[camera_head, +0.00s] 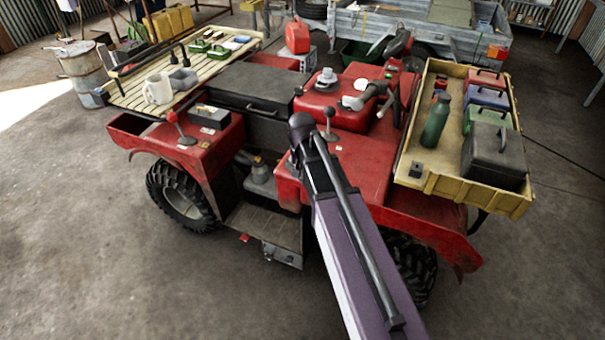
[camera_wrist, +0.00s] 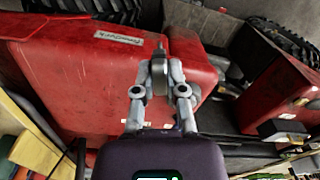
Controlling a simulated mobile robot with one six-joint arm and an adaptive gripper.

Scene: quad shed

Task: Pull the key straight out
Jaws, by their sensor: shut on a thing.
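In the wrist view my gripper (camera_wrist: 159,70) has its two grey fingers closed on a small grey piece (camera_wrist: 159,82), which looks like the head of the key. It stands upright between the fingers, in front of a red body panel. The fingers hide much of it, and I cannot tell whether its lower end is still in a lock. In the head view my own arm crosses the middle of the red quad (camera_head: 345,160); my gripper and the key are hidden there.
A yellow tray (camera_head: 411,183) on the right holds a green bottle (camera_head: 436,122) and several boxes. Levers (camera_head: 329,125) stand up near my arm. The floor in front is clear.

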